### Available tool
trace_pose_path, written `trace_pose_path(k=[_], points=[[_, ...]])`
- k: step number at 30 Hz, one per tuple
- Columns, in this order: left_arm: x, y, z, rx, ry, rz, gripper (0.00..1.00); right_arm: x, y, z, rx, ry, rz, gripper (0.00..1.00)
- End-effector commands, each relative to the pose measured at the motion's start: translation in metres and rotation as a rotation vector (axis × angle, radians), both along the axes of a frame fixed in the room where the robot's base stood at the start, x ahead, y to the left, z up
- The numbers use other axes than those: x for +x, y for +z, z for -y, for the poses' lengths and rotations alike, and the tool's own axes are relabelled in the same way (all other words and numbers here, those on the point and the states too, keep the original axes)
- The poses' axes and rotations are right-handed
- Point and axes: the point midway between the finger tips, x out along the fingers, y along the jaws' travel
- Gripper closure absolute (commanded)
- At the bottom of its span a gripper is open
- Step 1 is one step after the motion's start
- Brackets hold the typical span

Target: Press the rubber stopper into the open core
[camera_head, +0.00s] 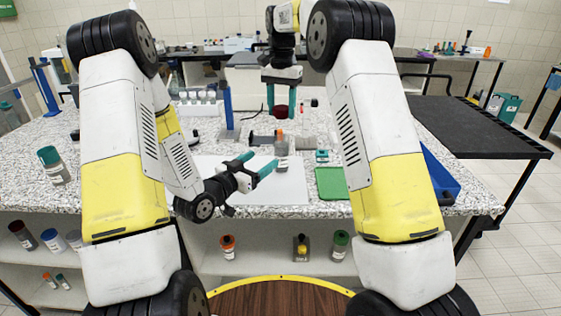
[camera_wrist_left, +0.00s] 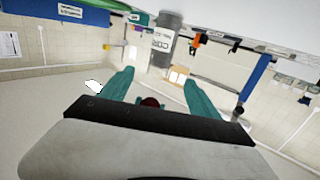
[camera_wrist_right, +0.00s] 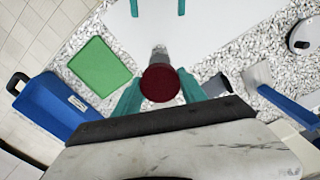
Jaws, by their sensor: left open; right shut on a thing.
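The rubber stopper (camera_head: 281,109) is dark red and round. My right gripper (camera_head: 282,84) is shut on it, above the bench at the back; in the right wrist view the stopper (camera_wrist_right: 161,84) sits between the fingers and overlaps the core. The core (camera_head: 281,151) is a grey labelled cylinder standing on the bench, also in the left wrist view (camera_wrist_left: 165,42) and partly in the right wrist view (camera_wrist_right: 159,54). Its opening is hidden. My left gripper (camera_head: 257,164) is open and empty, low over the white sheet, its fingertips pointing toward the core and apart from it.
A white sheet (camera_head: 295,188) lies under the left gripper. A green mat (camera_head: 332,184) and a blue tray (camera_head: 436,174) lie to the right. A blue upright (camera_head: 228,106) stands behind left, beside a white rack (camera_head: 197,109). A teal-capped bottle (camera_head: 52,166) stands far left.

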Motion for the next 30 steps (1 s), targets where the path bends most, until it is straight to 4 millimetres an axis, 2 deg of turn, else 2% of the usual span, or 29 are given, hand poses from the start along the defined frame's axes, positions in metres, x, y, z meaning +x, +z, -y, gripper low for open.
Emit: trace_pose_path(k=[7, 11, 21, 30], points=[[0.003, 0.000, 0.002, 0.001, 0.000, 0.000, 0.28, 0.000, 0.000, 0.000, 0.000, 0.000, 0.000, 0.90], [0.013, -0.001, 0.010, 0.001, -0.002, 0.001, 0.28, 0.000, 0.000, 0.000, 0.001, 0.000, 0.000, 0.90], [0.066, -0.003, 0.045, 0.002, -0.002, 0.002, 0.28, 0.000, 0.000, 0.000, 0.001, 0.000, 0.000, 0.90], [0.096, -0.006, 0.064, 0.001, 0.000, 0.000, 0.28, 0.000, 0.000, 0.000, 0.000, 0.000, 0.000, 0.90]])
